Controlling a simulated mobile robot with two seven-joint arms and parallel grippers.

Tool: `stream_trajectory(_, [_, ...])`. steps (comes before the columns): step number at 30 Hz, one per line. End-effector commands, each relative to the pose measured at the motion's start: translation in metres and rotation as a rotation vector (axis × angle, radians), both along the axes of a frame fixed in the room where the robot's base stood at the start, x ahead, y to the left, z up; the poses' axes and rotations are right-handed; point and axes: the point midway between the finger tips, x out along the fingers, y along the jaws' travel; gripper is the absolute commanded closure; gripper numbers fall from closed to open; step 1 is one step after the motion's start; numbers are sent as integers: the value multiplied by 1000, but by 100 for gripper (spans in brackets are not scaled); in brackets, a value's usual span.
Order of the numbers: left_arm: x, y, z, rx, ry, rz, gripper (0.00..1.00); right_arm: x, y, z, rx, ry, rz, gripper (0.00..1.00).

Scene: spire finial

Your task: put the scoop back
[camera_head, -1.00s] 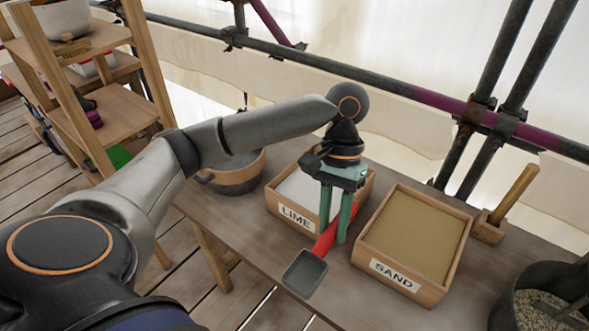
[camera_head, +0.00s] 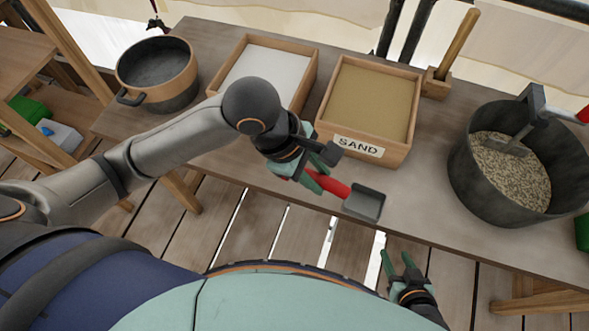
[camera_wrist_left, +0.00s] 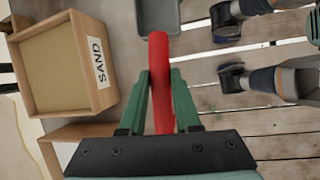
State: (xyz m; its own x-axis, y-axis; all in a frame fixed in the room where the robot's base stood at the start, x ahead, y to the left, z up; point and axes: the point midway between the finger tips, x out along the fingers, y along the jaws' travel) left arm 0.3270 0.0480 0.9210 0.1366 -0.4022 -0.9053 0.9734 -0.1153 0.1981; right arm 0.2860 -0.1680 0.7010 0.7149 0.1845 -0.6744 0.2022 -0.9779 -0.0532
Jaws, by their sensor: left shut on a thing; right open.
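The scoop has a red handle (camera_head: 335,189) and a grey square pan (camera_head: 364,203). My left gripper (camera_head: 314,181) is shut on the red handle, just in front of the sand box (camera_head: 388,158) at the table's front edge. In the left wrist view the handle (camera_wrist_left: 159,65) stands between my green fingers (camera_wrist_left: 160,95), and the pan (camera_wrist_left: 158,15) is cut by the top edge. My right gripper (camera_head: 398,268) is open and empty, low in front of the table.
A box of white powder (camera_head: 266,68) stands left of the sand box, a dark pot (camera_head: 158,78) further left. A wooden-handled tool (camera_head: 458,42) stands behind. A dark bucket (camera_head: 483,203) with grainy mix and a tool stands right. The table between sand box and bucket (camera_head: 428,165) is bare.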

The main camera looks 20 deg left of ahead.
Motion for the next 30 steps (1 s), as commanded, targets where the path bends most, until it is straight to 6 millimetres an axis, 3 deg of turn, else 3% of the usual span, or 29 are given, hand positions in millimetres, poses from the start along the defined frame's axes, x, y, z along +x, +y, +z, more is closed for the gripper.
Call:
stream_trajectory(5, [0,-4,-1,0,1,79,100,0,0,-3,0,0,0,50])
stream_trajectory(18, [62,69,-50,4,5,92,100,0,0,-25,0,1,0,50])
stream_trajectory(24, [78,88,-81,2,4,87,100,-1,2,-33,2,12,5,50])
stream_trajectory(30, [85,94,-91,1,4,85,100,2,6,-30,7,5,10,50])
